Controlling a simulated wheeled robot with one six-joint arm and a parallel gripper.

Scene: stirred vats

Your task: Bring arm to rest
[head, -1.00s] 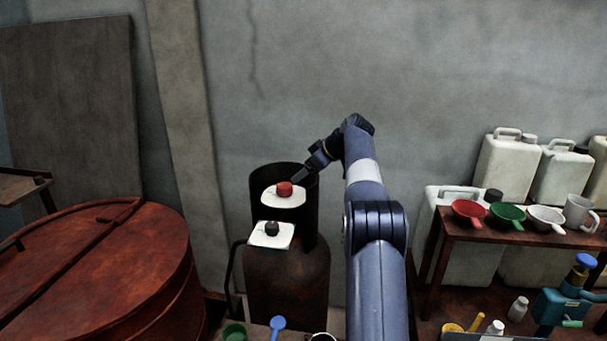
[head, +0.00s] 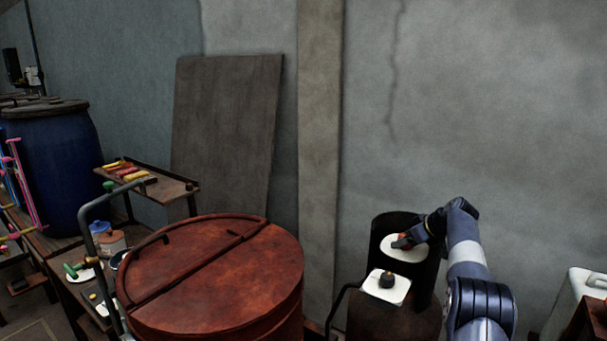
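My arm rises at the right of the head view and bends down to the left at its wrist. My gripper (head: 402,243) is in front of or at the red knob (head: 402,237) on the white round plate (head: 391,253) of the dark cylinder. Only a little of the red knob shows past the gripper. I cannot tell whether they touch, or whether the fingers are open or shut. A black knob (head: 387,279) stands on a white square plate (head: 371,289) just in front, clear of the gripper.
A large rust-red vat (head: 215,270) with a two-part lid stands left of the dark cylinder (head: 415,280). Further left are a small shelf (head: 165,185), a blue barrel (head: 50,165) and a cluttered bench. A white canister (head: 565,295) stands at the right edge. The wall behind is bare.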

